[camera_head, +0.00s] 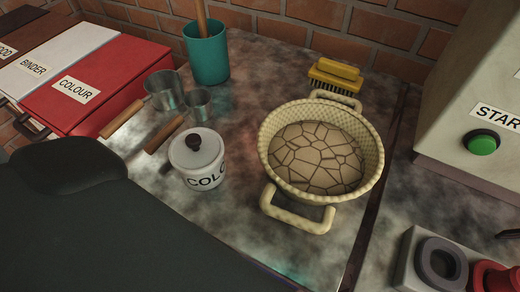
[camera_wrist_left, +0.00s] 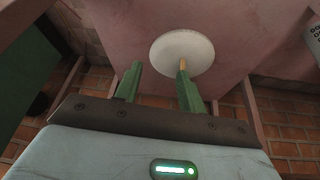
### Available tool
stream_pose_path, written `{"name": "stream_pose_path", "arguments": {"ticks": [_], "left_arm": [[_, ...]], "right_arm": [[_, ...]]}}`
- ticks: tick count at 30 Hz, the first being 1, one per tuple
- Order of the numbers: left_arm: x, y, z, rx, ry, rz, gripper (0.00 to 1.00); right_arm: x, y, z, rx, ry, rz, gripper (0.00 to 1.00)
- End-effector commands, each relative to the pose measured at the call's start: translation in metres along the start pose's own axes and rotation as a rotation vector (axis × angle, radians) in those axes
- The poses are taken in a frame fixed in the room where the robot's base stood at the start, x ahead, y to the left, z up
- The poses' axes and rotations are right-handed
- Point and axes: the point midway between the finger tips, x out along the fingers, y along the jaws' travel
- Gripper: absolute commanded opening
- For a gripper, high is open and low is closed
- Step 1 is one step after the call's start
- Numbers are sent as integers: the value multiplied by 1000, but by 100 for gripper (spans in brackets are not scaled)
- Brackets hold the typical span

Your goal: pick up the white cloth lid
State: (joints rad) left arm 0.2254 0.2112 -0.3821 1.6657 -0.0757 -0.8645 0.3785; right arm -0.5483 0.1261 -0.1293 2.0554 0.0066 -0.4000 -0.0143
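A round white lid (camera_wrist_left: 172,45), seemingly the white cloth lid, lies against a pinkish surface ahead of my left gripper in the left wrist view. A short tan handle (camera_wrist_left: 184,63) sticks out from its middle. My left gripper (camera_wrist_left: 158,75) has two green fingers spread apart with nothing between them. The right-hand finger overlaps the end of the handle in the picture; I cannot tell whether they touch. The lid and the left gripper's fingers do not show in the head view. My right gripper is in neither view.
In the head view, a woven basket (camera_head: 268,140) with a cracked filling stands on the grey worktop. A white lidded pot (camera_head: 196,160), metal cups (camera_head: 165,90), a teal holder (camera_head: 207,55) and a yellow brush (camera_head: 336,72) stand around it. A red box (camera_head: 110,75) is at left.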

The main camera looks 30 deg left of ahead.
Motion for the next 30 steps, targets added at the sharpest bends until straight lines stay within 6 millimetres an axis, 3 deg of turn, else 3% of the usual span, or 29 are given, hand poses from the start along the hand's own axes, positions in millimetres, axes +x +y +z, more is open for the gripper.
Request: {"name": "stream_pose_path", "arguments": {"ticks": [1, 3, 12, 19, 26, 30], "left_arm": [[24, -6, -8, 1, -7, -21, 40], [43, -13, -22, -4, -15, -53, 40], [108, -48, -83, -39, -36, -197, 40], [124, -63, -108, -61, -36, -261, 40], [124, -65, -112, -64, -35, -268, 40], [136, -68, -110, -63, -37, -268, 40]], "right_arm": [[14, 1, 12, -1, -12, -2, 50], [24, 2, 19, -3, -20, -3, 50], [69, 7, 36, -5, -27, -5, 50], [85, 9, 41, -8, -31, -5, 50], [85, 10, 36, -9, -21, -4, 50], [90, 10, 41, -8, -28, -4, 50]]}}
